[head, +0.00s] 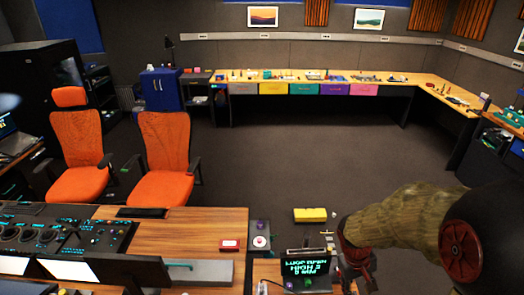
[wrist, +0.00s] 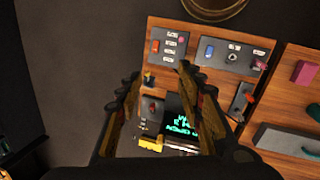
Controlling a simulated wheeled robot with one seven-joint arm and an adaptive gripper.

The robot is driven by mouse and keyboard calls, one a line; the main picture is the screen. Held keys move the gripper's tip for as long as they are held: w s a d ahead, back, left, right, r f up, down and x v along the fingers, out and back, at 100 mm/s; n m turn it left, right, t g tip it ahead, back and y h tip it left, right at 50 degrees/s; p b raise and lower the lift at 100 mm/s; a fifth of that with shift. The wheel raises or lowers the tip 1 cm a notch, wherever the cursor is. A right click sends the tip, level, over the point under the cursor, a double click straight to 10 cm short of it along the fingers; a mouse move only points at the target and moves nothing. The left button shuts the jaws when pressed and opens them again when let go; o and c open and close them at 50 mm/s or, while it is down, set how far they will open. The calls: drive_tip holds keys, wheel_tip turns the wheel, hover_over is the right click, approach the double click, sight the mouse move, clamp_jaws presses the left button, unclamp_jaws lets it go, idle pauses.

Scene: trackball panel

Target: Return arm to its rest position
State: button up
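My arm (head: 405,215) reaches in from the right edge in the head view, with a rough tan link and a dark link bearing a red disc. My gripper (head: 353,262) is at the lower right of the console, beside a small screen with green text (head: 306,268). In the wrist view my gripper (wrist: 159,75) has its two fingers spread apart, with nothing held between them. The screen with green text (wrist: 180,120) and small control panels lie beyond the fingers. Whether a finger touches the console cannot be told.
A wooden console (head: 175,228) with dark control panels fills the lower left. Two orange chairs (head: 165,155) stand behind it. A yellow object (head: 310,215) is beyond the console near my arm. A long workbench (head: 300,80) lines the back wall. The floor between is clear.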

drive_tip(key=s+a+r+m+t+y+b, duration=0.1)
drive_tip(key=s+a+t+b, duration=0.2)
drive_tip(key=s+b, duration=0.3)
drive_tip(key=s+a+r+m+t+y+b, duration=0.1)
drive_tip(key=s+a+b, duration=0.5)
drive_tip(key=b, duration=0.6)
drive_tip(key=shift+s+a+r+t+y, duration=0.2)
drive_tip(key=shift+s+r+t+y, duration=0.25)
drive_tip(key=shift+r+t, duration=0.5)
